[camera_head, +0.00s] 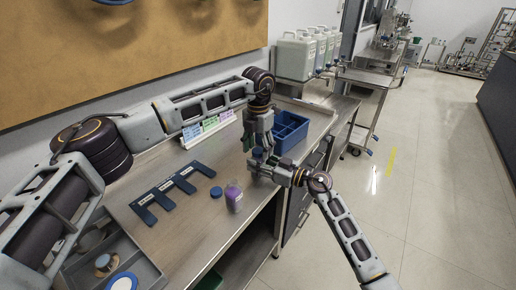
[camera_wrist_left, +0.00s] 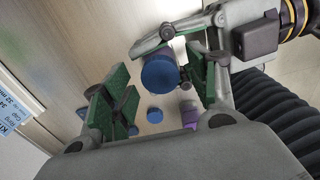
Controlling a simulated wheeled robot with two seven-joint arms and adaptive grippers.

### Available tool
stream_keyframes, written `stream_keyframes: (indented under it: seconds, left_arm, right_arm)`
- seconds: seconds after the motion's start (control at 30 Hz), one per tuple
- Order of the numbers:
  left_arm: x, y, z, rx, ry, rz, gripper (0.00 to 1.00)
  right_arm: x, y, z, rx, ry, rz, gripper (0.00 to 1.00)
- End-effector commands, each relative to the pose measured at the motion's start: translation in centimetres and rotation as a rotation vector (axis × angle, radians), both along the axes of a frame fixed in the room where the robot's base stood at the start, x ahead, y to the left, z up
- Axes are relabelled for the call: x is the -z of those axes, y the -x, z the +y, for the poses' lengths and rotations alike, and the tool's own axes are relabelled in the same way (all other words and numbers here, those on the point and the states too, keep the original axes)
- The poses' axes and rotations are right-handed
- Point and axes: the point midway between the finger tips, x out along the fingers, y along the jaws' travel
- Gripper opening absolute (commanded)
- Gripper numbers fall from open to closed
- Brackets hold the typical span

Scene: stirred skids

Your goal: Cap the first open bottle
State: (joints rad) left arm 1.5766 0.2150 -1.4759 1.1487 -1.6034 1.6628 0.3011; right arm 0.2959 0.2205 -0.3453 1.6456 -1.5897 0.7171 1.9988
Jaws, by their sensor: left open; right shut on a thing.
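A bottle with purple contents (camera_head: 233,198) stands upright on the bench; its top looks pale and uncapped in the head view. A loose blue cap (camera_head: 216,192) lies on the bench beside it, left of the bottle. Both show small in the left wrist view, cap (camera_wrist_left: 155,115) and bottle (camera_wrist_left: 190,117). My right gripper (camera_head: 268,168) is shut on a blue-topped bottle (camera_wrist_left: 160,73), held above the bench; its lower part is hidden. My left gripper (camera_wrist_left: 158,92) points down, open, its green-padded fingers on either side of that blue top with visible gaps.
A blue divided crate (camera_head: 290,131) stands behind my grippers. A dark blue slotted holder (camera_head: 165,194) lies left of the bottle. Coloured label cards (camera_head: 207,130) stand at the wall. A grey tray (camera_head: 143,264) is at the lower left. White canisters (camera_head: 296,56) stand beyond.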

Motion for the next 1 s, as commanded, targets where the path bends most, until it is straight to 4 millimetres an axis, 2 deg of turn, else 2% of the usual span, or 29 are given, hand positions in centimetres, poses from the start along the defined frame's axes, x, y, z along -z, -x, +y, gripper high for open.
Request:
stream_keyframes:
  seconds: [0.27,0.47,0.67,1.0]
  left_arm:
    - [-0.1,0.0,0.0,0.0,0.0,0.0,0.59]
    - [-1.1,0.0,0.0,0.0,-0.001,-0.001,0.59]
    - [-3.5,0.0,-0.1,0.0,0.001,-0.002,0.59]
    - [-8.5,-0.1,0.0,0.0,0.001,-0.001,0.59]
  right_arm:
    - [0.0,0.0,0.0,0.0,0.0,0.0,0.0]
    - [0.0,0.0,0.0,0.0,0.0,0.0,0.0]
    - [0.0,0.0,0.0,0.0,0.001,0.001,0.0]
    - [0.0,0.0,0.0,0.0,0.001,0.001,0.0]
